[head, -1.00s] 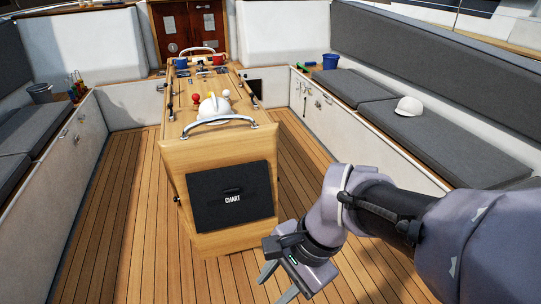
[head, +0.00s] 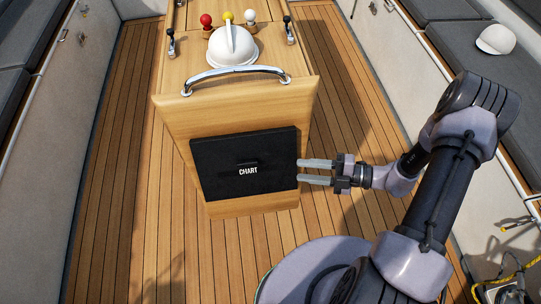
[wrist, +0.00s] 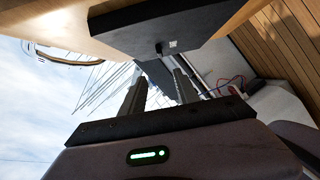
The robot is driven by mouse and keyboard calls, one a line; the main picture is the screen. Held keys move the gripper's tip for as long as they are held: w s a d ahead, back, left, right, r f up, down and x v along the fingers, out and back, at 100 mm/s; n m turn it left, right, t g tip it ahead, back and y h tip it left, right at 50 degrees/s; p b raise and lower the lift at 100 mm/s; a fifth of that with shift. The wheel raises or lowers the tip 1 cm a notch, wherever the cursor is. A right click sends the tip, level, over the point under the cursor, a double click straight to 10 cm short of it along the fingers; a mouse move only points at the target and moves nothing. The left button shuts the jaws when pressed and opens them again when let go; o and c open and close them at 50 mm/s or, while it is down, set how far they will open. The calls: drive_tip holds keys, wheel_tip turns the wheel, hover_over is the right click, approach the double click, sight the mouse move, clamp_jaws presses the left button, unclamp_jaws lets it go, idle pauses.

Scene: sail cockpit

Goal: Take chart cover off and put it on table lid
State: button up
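The black chart cover (head: 246,186), marked CHART, is on the sloped end face of the wooden cockpit table (head: 240,206). A small dark handle shows at its middle. In the wrist view the cover (wrist: 185,28) is above my fingers, with its handle sticking out. My gripper (head: 315,171) is open, its two fingers apart and pointing left near the cover's right edge. In the head view the fingertips overlap or nearly meet that edge; I cannot tell if they touch. Nothing shows between the fingers (wrist: 160,88) in the wrist view. The table lid (head: 208,100) is the wooden top above.
A metal grab rail (head: 236,76) arches over the table's near end. Behind it are a white dome (head: 232,48), coloured knobs and levers. Benches flank both sides, with a white cap (head: 496,39) at right. Cables lie at lower right. The floor left of the table is clear.

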sight(249, 165)
drive_tip(key=b+x, duration=0.4)
drive_tip(key=x, duration=1.2)
drive_tip(key=shift+a+b, duration=0.25)
drive_tip(key=shift+b, duration=0.05)
clamp_jaws()
idle(0.4)
drive_tip(key=s+d+r+p, duration=0.1)
drive_tip(key=s+r+p, duration=0.2)
drive_tip(key=s+p, duration=0.1)
drive_tip(key=shift+s+d, duration=0.15)
drive_tip(key=shift+s, duration=0.45)
idle(0.4)
